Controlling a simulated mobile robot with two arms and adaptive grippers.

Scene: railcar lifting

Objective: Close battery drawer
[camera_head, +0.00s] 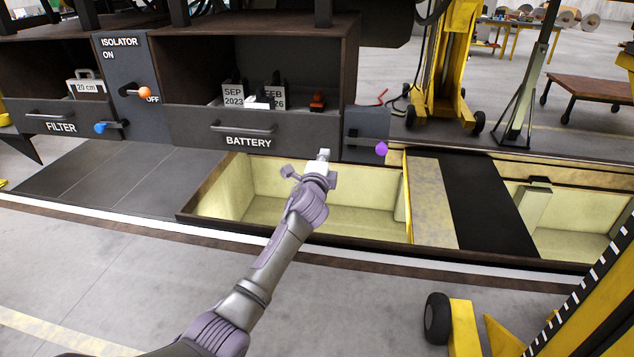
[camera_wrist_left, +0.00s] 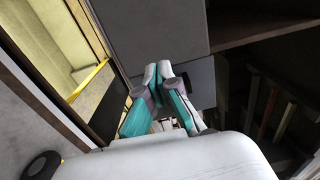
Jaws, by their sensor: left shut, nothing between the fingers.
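The battery drawer (camera_head: 190,128) has a dark grey front marked BATTERY with a horizontal bar handle (camera_head: 243,128). Above its front, an open bay holds pale blocks dated SEP 2023 (camera_head: 234,98) and FEB 26 (camera_head: 277,95), and a small red item (camera_head: 318,102). I cannot tell how far the drawer stands out. My left gripper (camera_head: 323,156) is shut and empty, near the front's lower right corner; contact is unclear. In the left wrist view the shut fingers (camera_wrist_left: 158,72) are beside a large grey panel (camera_wrist_left: 150,30). My right gripper is out of view.
A grey panel with a purple knob (camera_head: 381,149) adjoins on the right. The isolator panel (camera_head: 122,75) with an orange knob (camera_head: 145,92) and the filter drawer (camera_head: 55,122) are left. A yellowish floor pit (camera_head: 270,215) opens below. A yellow jack stands lower right (camera_head: 462,328).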

